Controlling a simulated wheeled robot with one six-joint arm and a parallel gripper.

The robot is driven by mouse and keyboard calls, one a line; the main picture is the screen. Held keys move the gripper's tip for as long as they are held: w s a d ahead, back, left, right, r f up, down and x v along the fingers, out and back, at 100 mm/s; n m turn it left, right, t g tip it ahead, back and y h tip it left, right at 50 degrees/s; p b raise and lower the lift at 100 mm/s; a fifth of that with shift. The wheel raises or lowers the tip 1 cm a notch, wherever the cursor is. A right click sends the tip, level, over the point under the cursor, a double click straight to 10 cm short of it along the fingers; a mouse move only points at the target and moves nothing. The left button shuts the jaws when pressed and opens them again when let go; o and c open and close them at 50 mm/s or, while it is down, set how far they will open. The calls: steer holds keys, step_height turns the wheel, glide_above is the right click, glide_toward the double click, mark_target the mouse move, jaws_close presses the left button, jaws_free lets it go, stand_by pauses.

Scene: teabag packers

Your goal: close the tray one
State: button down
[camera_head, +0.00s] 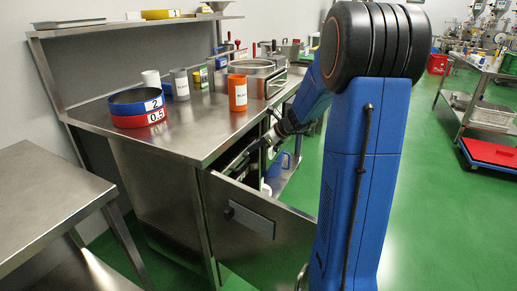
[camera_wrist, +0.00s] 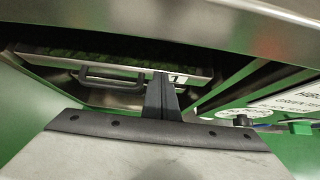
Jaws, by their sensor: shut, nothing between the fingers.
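In the wrist view, a metal tray (camera_wrist: 60,60) with dark green contents sits under the bench top. Its front carries a dark bar handle (camera_wrist: 105,82) and a small label, partly hidden by my finger. My gripper (camera_wrist: 161,80) is shut and empty, its fingertips in front of the tray's front, just right of the handle. I cannot tell whether they touch it. In the head view, my arm reaches down to the open cabinet under the bench; the tray is hard to make out there.
The cabinet door (camera_head: 250,222) stands open below my gripper. The steel bench top (camera_head: 190,125) above carries red and blue rings (camera_head: 140,112), an orange cup (camera_head: 237,95) and other containers. A steel table (camera_head: 45,205) stands at left.

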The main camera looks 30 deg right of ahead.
stand_by(0.3)
steer(key=w+a, duration=0.1)
steer(key=w, duration=0.1)
steer(key=w+a, duration=0.1)
steer(key=w, duration=0.1)
steer(key=shift+a, duration=0.35)
steer(key=shift+r, duration=0.1)
